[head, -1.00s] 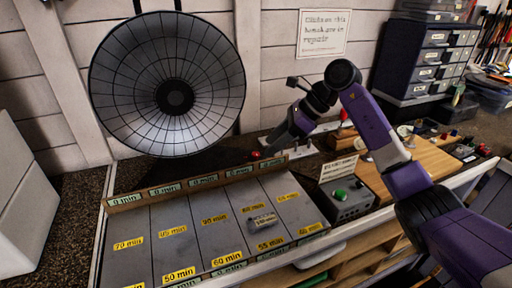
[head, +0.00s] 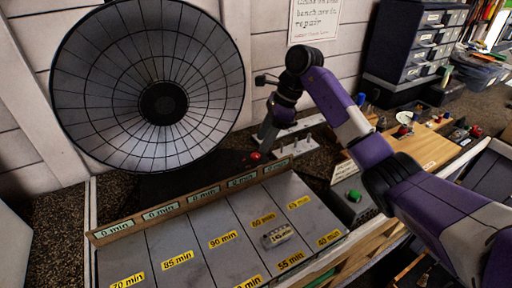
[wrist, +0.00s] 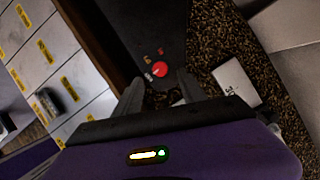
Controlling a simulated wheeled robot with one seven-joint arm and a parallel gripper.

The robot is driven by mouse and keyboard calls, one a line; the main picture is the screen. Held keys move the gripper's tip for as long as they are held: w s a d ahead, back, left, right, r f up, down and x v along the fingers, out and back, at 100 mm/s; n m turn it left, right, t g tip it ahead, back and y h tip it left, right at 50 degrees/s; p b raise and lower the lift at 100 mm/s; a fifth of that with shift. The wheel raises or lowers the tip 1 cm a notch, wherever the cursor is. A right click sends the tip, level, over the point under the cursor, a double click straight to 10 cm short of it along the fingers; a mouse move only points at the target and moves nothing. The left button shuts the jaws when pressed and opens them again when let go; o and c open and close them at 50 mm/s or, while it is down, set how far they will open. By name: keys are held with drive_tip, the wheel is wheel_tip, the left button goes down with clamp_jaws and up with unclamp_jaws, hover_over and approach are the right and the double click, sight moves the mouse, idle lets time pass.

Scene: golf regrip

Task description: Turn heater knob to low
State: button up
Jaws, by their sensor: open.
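The round heater with a wire grille (head: 205,65) stands at the back left on a dark base. Its red knob (head: 255,156) sits on that base, and it also shows in the wrist view (wrist: 159,69) with small labels beside it, too small to read. My gripper (wrist: 158,88) is open and empty, with its fingertips either side of the line toward the knob. The knob lies just beyond the fingertips in the wrist view, apart from them. In the head view my gripper (head: 266,138) points down behind and right of the knob.
A grey board with yellow minute labels (head: 228,262) lies in front, with a small grey block (head: 278,235) on it. A wooden strip (head: 190,203) edges it. A grey box with a green button (head: 354,196) stands right. A white plate (wrist: 236,82) lies near the knob.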

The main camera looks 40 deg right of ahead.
sight(255, 155)
drive_tip(key=shift+p+x, duration=0.35)
drive_tip(key=shift+x, duration=2.1)
clamp_jaws()
